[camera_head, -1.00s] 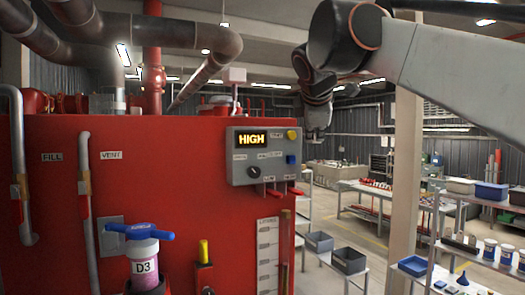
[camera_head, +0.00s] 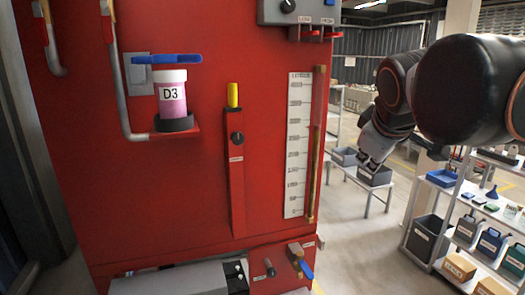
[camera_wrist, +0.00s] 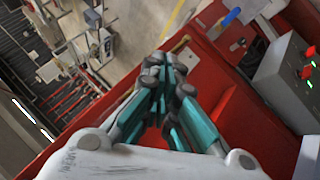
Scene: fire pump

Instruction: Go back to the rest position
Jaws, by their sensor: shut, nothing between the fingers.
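My gripper (camera_head: 370,168) is at the right in the head view, to the right of the red pump cabinet (camera_head: 200,215) and apart from it. In the wrist view my gripper (camera_wrist: 163,75) has its teal-lined fingers closed together, with nothing between them. The red cabinet (camera_wrist: 240,115) lies below and beyond the fingers there. My arm reaches in from the right edge of the head view.
A D3 jar (camera_head: 172,95) stands on a bracket on the cabinet front, below a blue handle (camera_head: 165,59). The control box (camera_wrist: 290,80) is right of my fingers. Shelves (camera_head: 475,210) with bins stand at the right. Grey floor (camera_head: 360,250) lies between.

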